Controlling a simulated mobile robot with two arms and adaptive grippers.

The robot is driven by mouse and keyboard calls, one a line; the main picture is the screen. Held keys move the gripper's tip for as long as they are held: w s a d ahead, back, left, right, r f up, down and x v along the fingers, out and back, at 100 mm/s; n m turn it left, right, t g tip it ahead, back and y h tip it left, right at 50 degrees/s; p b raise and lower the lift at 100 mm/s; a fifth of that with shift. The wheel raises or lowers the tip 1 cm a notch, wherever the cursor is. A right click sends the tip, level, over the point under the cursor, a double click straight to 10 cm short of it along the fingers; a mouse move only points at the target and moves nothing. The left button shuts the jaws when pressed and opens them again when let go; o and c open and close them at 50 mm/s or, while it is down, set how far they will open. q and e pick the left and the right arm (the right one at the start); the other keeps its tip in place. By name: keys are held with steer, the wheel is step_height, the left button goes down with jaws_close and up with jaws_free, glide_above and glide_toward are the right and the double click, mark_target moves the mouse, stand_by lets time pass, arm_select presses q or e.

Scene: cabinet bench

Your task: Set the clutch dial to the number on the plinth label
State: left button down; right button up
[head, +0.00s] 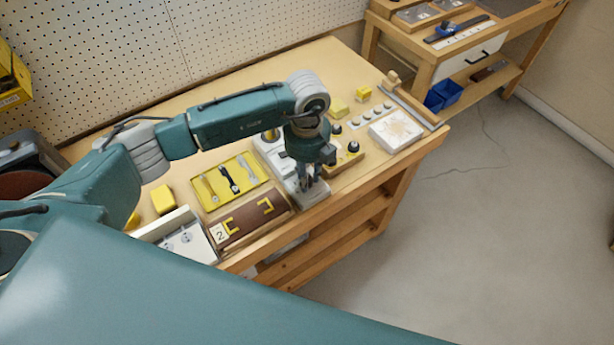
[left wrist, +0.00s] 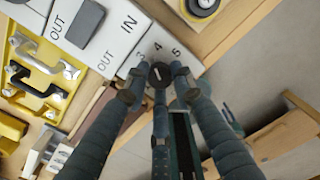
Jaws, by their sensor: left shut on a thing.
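The clutch dial (left wrist: 159,72) is a small dark round knob on a white plate, seen in the left wrist view. The numbers 3, 4 and 5 (left wrist: 158,48) are printed around it; others are hidden. A short light mark shows on the knob, but I cannot tell exactly which number it points to. My left gripper (left wrist: 160,86) has its fingers closed around the knob. In the head view the left gripper (head: 309,182) points down at the bench's front edge and hides the dial. A white label reading 2 (head: 220,233) is on the brown board's left end. My right gripper is not in view.
The brown board (head: 238,228) has yellow corner brackets. Behind it is a yellow tray (head: 248,186) with tools. A block with dark knobs (head: 343,158) and a white panel (head: 396,131) stand to the right. Open floor (head: 440,240) lies in front of the bench.

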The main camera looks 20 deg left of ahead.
arm_select(q)
steer(key=n, duration=0.3)
steer(key=shift+w+r+n, duration=0.1)
steer(key=shift+w+n, duration=0.05)
steer(key=shift+n, duration=0.25)
steer(key=n, duration=0.3)
steer(key=shift+n, duration=0.3)
steer(key=n, duration=0.4)
steer(key=shift+r+p, duration=0.1)
steer(key=shift+p, duration=0.25)
steer(key=shift+n+p, duration=0.3)
steer(key=shift+n, duration=1.4)
steer(key=c, duration=1.5)
jaws_free()
steer(key=shift+o, duration=0.2)
